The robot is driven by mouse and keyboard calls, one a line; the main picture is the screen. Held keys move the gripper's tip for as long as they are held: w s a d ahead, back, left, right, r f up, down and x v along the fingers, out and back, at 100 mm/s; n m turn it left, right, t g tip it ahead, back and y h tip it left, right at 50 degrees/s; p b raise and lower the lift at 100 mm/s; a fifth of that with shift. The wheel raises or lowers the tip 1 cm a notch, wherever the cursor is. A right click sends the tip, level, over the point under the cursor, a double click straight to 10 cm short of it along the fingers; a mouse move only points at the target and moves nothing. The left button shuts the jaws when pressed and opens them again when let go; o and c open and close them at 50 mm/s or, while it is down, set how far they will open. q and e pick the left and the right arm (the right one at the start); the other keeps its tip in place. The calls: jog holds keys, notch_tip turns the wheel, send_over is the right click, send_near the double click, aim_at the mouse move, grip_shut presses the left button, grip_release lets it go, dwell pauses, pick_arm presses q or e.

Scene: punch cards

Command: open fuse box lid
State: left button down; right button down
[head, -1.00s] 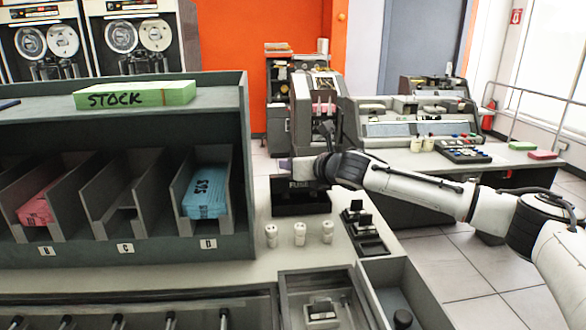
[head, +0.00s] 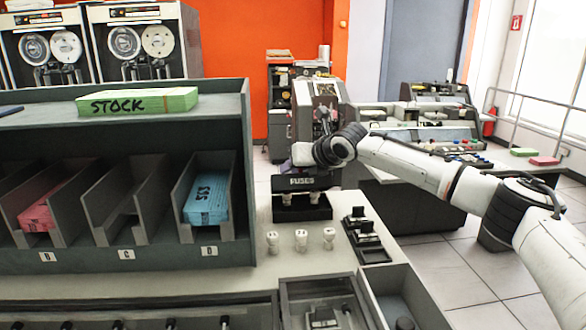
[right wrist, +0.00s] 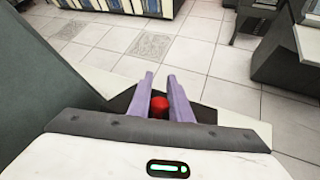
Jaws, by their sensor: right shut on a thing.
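The black fuse box (head: 302,212) stands on the counter right of the card rack. Its lid (head: 297,183), lettered FUSES, is raised off the box front, and pale fuses show in the gap under it. My right gripper (head: 302,160) is at the top of the lid; its fingertips are mostly hidden in the head view. In the right wrist view its purple fingers (right wrist: 161,100) are shut on a red knob (right wrist: 160,107). My left gripper is not in view.
Three white fuses (head: 300,240) stand on the counter in front of the box. Black switches (head: 362,235) sit to their right. The card rack (head: 240,130) with a green STOCK block (head: 137,101) stands close on the left. An open tray (head: 318,300) is nearer.

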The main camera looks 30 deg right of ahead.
aim_at(313, 186)
jog(key=c, duration=1.7)
grip_release()
jog(key=shift+o, duration=0.2)
jog(key=shift+s, duration=0.1)
jog(key=b+v, duration=0.1)
jog(key=v, duration=0.9)
jog(key=shift+c, duration=0.5)
